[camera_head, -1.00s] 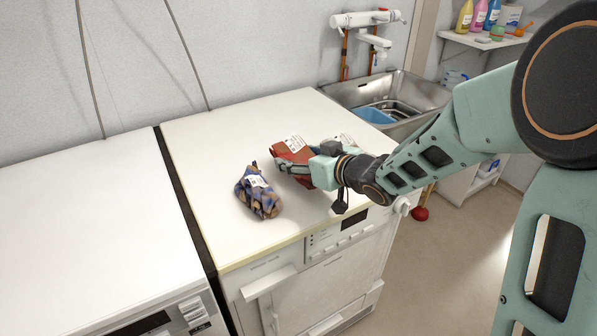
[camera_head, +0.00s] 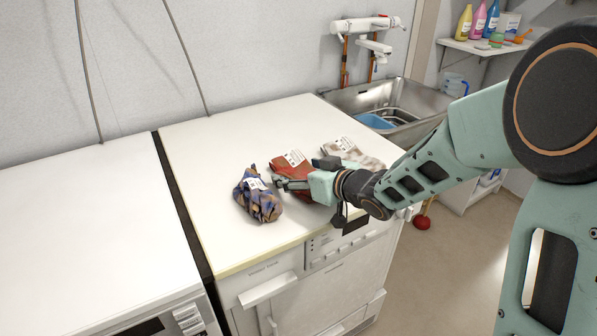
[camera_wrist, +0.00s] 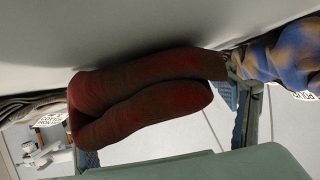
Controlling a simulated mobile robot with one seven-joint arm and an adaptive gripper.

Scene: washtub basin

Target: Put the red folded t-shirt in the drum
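The red folded t-shirt (camera_head: 290,168) lies on the white machine top, with a white label on it. In the wrist view the dark red t-shirt (camera_wrist: 140,95) shows as a folded roll across the space ahead of the fingers. My gripper (camera_head: 303,173) is at the t-shirt's near right side, low over the top, fingers spread apart. In the wrist view one finger of my gripper (camera_wrist: 163,128) is at each end of the roll; I cannot tell whether they touch it. The drum is not visible.
A blue and tan patterned cloth (camera_head: 257,196) lies close left of the t-shirt. A pale folded cloth (camera_head: 352,153) lies to its right, partly behind my wrist. A metal sink (camera_head: 405,100) stands at the back right. The rear and left of the machine top (camera_head: 215,150) are clear.

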